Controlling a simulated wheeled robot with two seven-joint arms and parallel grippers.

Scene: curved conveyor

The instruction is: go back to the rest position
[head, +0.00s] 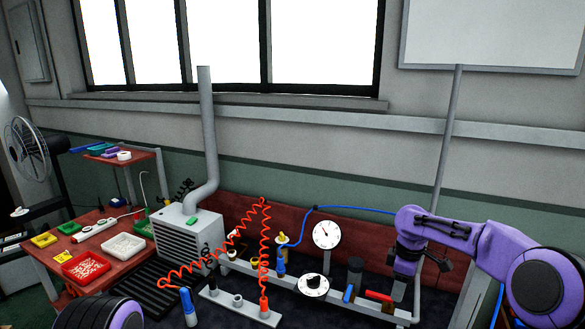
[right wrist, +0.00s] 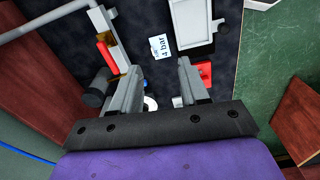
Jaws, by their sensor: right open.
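My right arm reaches in from the right in the head view, with its wrist bent down over the right end of the bench fixture. My right gripper (head: 401,288) points downward there, its fingertips partly hard to make out. In the right wrist view the two grey fingers of this gripper (right wrist: 158,72) stand apart with nothing between them. Below them is a dark surface with a white "4 bar" label (right wrist: 158,48). Only a black and purple part of my left arm (head: 100,314) shows at the lower left of the head view; its gripper is out of frame.
A dial gauge (head: 326,234), a round knob dial (head: 313,285) and a red lever (head: 379,296) are left of the right gripper. A coiled red hose (head: 264,245) and a blue hose (head: 352,208) hang nearby. A red table (head: 50,252) with trays stands left.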

